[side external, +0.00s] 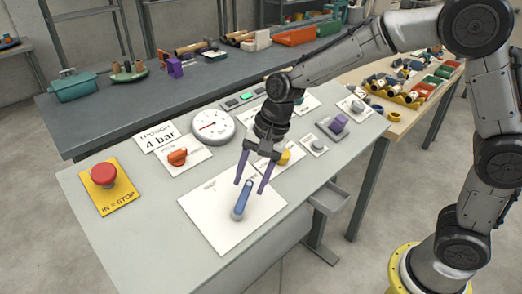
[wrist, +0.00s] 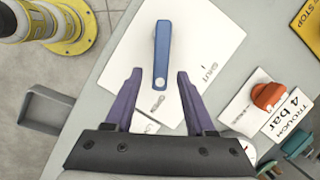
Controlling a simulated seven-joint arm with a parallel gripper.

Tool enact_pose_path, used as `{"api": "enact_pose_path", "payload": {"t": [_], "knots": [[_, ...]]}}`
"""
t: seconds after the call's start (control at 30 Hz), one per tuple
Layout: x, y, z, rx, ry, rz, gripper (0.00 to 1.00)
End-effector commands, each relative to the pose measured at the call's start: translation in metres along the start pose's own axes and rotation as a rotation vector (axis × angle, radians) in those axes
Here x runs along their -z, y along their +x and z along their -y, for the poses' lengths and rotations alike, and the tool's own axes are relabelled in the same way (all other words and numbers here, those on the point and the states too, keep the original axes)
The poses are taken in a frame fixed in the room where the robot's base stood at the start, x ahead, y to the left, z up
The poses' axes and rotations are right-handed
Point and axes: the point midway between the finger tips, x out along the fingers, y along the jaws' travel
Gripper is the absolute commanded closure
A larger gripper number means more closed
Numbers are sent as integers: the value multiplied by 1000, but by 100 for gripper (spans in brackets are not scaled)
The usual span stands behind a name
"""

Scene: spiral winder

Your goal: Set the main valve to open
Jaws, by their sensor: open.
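The main valve is a blue lever (side external: 241,200) on a white plate (side external: 215,222) at the front of the grey panel. In the wrist view the lever (wrist: 162,50) runs up the picture, with a pale dot at its lower end. A word that looks like SHUT (wrist: 208,73) is printed to its right. A smaller word, seemingly OPEN (wrist: 158,106), lies just below its dotted end. I cannot tell which end is the pivot. My gripper (side external: 249,187) is open above the lever's far end, its purple fingers apart and empty.
A yellow knob (side external: 285,158) sits close behind my gripper. An orange knob (side external: 177,157), a round gauge (side external: 212,126) and a red stop button (side external: 104,175) stand to the left.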

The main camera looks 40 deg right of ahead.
Motion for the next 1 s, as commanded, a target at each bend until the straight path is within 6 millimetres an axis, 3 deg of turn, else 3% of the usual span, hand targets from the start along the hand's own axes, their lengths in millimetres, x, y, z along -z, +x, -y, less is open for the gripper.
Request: {"api": "enact_pose_path", "payload": {"t": [0.3, 0.5, 0.7, 1.0], "knots": [[1, -71, 1, 5, 1, -2, 45], [1, -102, 0, 2, 1, -1, 45], [0, -114, 0, 1, 1, -1, 45], [0, -115, 0, 0, 1, -1, 45]]}}
